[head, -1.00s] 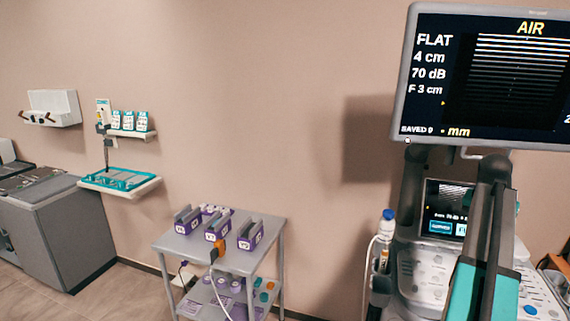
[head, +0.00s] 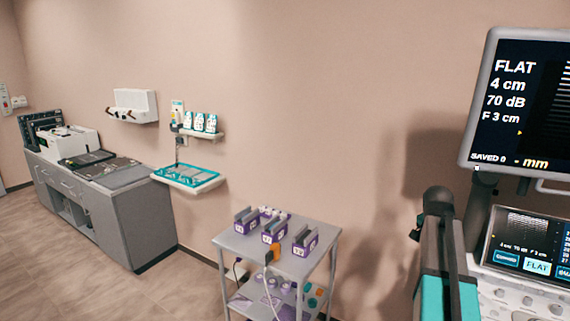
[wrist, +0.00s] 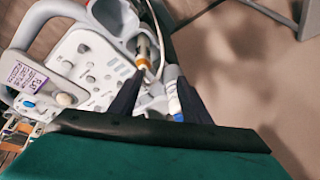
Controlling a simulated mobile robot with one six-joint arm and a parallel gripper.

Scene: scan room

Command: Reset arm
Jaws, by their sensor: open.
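My gripper (wrist: 160,77) shows in the wrist view as two dark fingers standing apart with nothing held between them. Beyond the fingers are the control panel of the ultrasound machine (wrist: 85,60) and a white bottle with a blue band (wrist: 173,100). I cannot tell how far these are from the fingertips. In the head view my arm, dark with teal parts, stands upright at the lower right, in front of the machine's left side. The gripper's fingers are not visible in the head view.
The ultrasound monitor (head: 515,100) reads FLAT, above a smaller touch screen (head: 525,245). A grey cart (head: 225,242) with purple holders (head: 272,232) stands at centre. A wall shelf with a teal tray (head: 187,175) and a grey counter (head: 110,215) are left. Floor at lower left is clear.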

